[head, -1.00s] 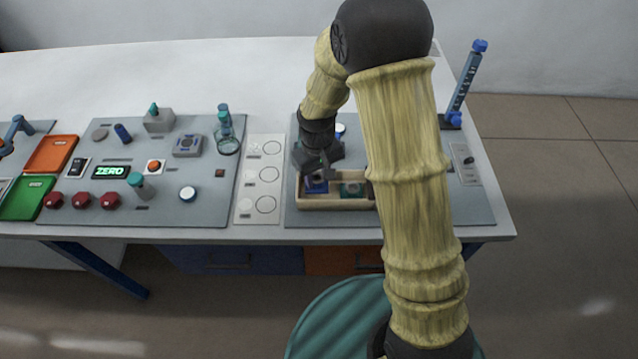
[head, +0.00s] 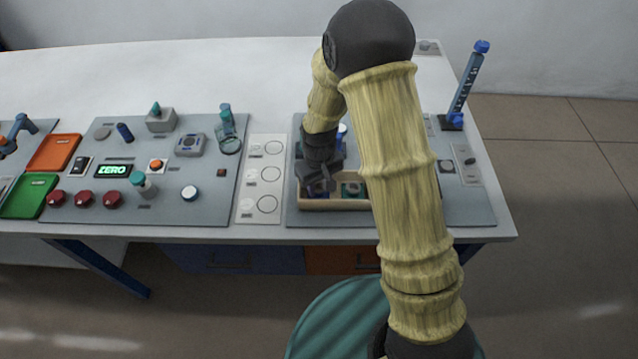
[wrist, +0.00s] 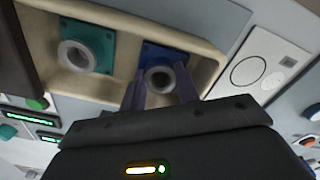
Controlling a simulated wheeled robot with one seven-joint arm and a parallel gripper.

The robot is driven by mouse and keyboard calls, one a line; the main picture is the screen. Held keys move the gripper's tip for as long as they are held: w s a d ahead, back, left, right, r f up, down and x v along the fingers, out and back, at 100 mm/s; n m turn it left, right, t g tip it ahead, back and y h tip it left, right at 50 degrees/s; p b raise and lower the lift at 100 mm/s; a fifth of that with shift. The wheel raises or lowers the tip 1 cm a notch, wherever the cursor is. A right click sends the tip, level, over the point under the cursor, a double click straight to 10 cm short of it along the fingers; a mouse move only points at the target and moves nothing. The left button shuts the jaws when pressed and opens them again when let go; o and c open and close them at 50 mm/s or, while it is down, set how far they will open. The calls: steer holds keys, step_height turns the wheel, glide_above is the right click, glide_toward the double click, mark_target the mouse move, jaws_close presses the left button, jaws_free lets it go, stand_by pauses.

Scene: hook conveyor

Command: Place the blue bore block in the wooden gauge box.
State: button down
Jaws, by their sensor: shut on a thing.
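The blue bore block (wrist: 160,60) shows between my fingers in the wrist view, a dark blue square with a pale ring at its centre. My gripper (wrist: 160,88) is shut on it. The block is inside or just over the outline of the wooden gauge box (wrist: 205,45); I cannot tell whether it touches the floor. A teal block with a similar ring (wrist: 88,48) is in the same box beside it. In the head view my gripper (head: 318,188) is over the left part of the box (head: 335,205) and mostly hides the blue block.
A white panel with printed circles (head: 262,180) lies left of the box's grey mat. Further left are a glass jar (head: 229,145), a white-and-teal knob piece (head: 143,185) and red buttons (head: 85,199). A blue upright post (head: 467,85) stands at the back right.

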steer(key=c, duration=1)
jaws_free()
steer(key=shift+c, duration=0.2)
step_height(320, 180, up, 12)
steer(key=shift+b, duration=0.3)
steer(key=shift+w+r, duration=0.1)
steer(key=s+d+r+m+t, duration=0.2)
steer(key=s+d+m, duration=0.3)
steer(key=s+d, duration=0.7)
steer(key=shift+s+d+r+m+t, duration=0.3)
steer(key=shift+d+r, duration=0.25)
steer(key=shift+d, duration=0.2)
